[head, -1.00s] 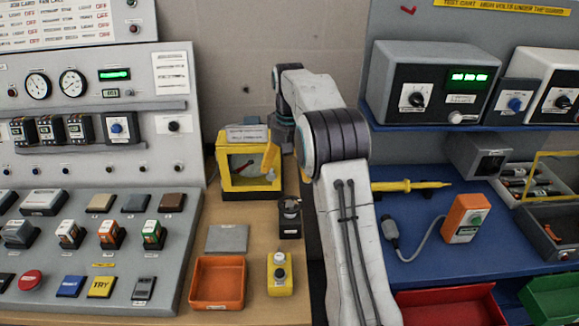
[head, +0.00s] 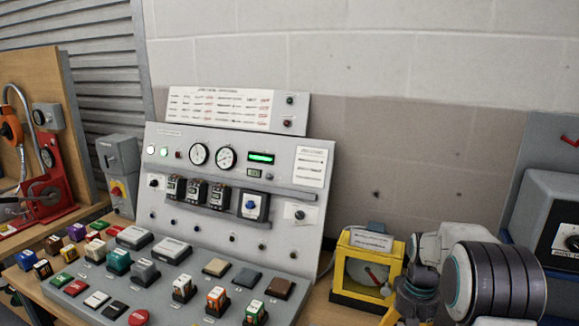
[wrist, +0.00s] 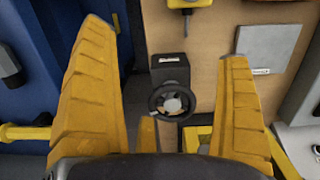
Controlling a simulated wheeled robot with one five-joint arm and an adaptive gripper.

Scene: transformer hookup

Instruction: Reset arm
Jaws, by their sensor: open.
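In the wrist view my gripper (wrist: 165,95) shows as two yellow ribbed fingers set wide apart, with nothing held between them. Beyond the fingers a small black device with a round top (wrist: 172,98) stands on the wooden bench (wrist: 205,60). I cannot tell how far the fingers are above it. In the head view my arm (head: 480,280) is folded at the lower right, with its grey-white links and dark ribbed joint showing.
A yellow-framed box (head: 366,265) stands close to the left of my arm. The grey control panel (head: 240,170) with gauges and sloping desk fills the middle. A red tool stand (head: 45,195) is at the left. In the wrist view a grey plate (wrist: 268,47) lies at upper right.

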